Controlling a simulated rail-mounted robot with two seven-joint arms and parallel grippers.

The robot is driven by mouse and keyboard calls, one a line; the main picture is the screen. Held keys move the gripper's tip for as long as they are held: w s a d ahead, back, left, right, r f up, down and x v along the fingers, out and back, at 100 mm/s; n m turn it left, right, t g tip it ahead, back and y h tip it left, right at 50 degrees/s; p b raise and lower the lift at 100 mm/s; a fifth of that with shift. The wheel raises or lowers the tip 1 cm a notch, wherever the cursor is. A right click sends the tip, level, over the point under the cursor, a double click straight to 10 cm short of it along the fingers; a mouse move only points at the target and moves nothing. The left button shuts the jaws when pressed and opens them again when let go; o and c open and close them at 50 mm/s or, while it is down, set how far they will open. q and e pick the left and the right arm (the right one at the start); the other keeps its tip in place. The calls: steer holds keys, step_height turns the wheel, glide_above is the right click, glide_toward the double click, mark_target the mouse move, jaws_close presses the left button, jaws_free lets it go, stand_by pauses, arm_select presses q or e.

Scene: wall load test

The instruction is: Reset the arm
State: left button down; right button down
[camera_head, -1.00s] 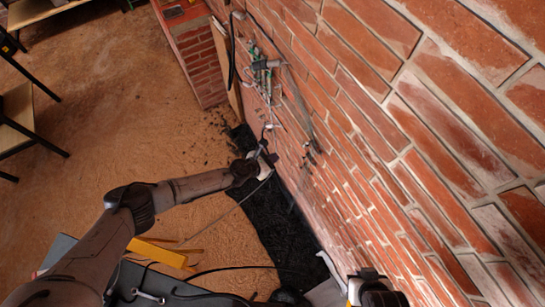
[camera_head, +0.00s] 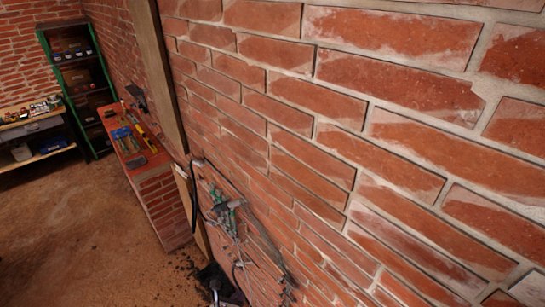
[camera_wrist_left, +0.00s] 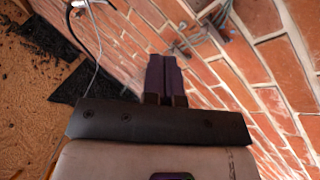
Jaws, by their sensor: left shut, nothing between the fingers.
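My left gripper (camera_wrist_left: 166,72) shows in the left wrist view, its two dark fingers side by side and shut with nothing between them. The fingers point toward the brick wall (camera_wrist_left: 262,100), and I cannot tell how far from it they are. In the head view the same brick wall (camera_head: 330,130) fills the middle and right. The left arm is mostly out of the head view, and any part of it at the bottom edge is too small to tell. My right gripper is not in view.
Green tools and a black cable (camera_head: 198,190) hang on the wall. A brick ledge (camera_head: 135,150) with tools, a green-framed shelf (camera_head: 85,95) and a low workbench (camera_head: 35,125) stand at left. Dark debris lies at the wall's foot. The brown floor (camera_head: 70,220) at left is clear.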

arm_select(q)
step_height(320, 180, up, 19)
steer(key=d+n+t+y, duration=0.2)
steer(key=n+y, duration=0.5)
steer(key=n, duration=1.4)
steer(key=s+r+n+g, duration=0.2)
steer(key=s+r+n, duration=0.3)
steer(key=n, duration=0.1)
steer(key=s+a+r+n+g+h, duration=0.1)
steer(key=s+a+n, duration=0.25)
steer(key=s, duration=0.35)
steer(key=s+a+n+g+h, duration=0.1)
steer(key=s+a+n, duration=0.1)
steer(key=s+a, duration=0.3)
steer(key=s+a+f+n+g, duration=0.1)
steer(key=s+a+f+g, duration=0.1)
steer(key=s+f, duration=0.4)
steer(key=s+a+f+n+g, duration=0.1)
steer(key=s+f, duration=0.5)
steer(key=s, duration=0.7)
steer(key=n+g, duration=0.1)
steer(key=g, duration=0.1)
steer(key=shift+a+f+g+y, duration=0.3)
steer(key=shift+a+f, duration=0.1)
